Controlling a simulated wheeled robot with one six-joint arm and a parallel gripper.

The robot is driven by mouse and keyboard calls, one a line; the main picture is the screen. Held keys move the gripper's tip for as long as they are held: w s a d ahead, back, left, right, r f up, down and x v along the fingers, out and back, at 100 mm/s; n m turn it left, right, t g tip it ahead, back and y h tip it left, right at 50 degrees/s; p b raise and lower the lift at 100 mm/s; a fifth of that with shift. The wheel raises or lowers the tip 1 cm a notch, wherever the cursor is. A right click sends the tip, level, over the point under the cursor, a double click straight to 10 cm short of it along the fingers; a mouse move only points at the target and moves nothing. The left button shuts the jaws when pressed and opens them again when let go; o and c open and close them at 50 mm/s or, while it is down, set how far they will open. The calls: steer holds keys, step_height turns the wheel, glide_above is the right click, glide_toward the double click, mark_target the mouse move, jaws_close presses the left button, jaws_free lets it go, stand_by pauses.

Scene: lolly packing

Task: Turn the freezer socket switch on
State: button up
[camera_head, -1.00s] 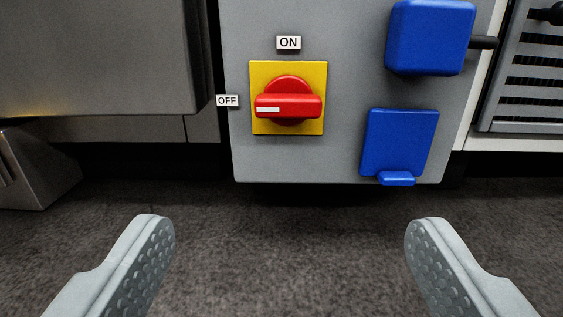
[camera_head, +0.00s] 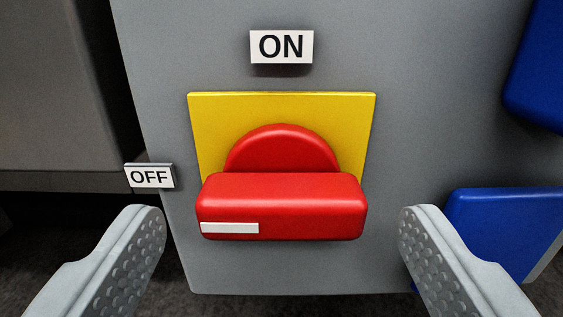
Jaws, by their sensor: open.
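The red rotary switch (camera_head: 282,205) sits on a yellow plate (camera_head: 215,115) on the grey socket panel (camera_head: 440,80). Its bar handle lies horizontal, and the white mark on it is at the left end, toward the OFF label (camera_head: 150,177). The ON label (camera_head: 281,46) is above the plate. My gripper (camera_head: 283,222) is open, with one finger to the left and one to the right of the handle. There is a gap between each finger and the handle, so neither appears to touch it. How deep the fingertips reach relative to the handle is hard to tell.
A blue socket cover (camera_head: 500,225) is at the lower right, partly behind my right finger. Another blue part (camera_head: 540,70) is at the upper right edge. A grey cabinet (camera_head: 55,90) stands to the left, with a dark gap beside the panel.

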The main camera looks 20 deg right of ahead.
steer(key=shift+x, duration=0.9)
steer(key=c, duration=1)
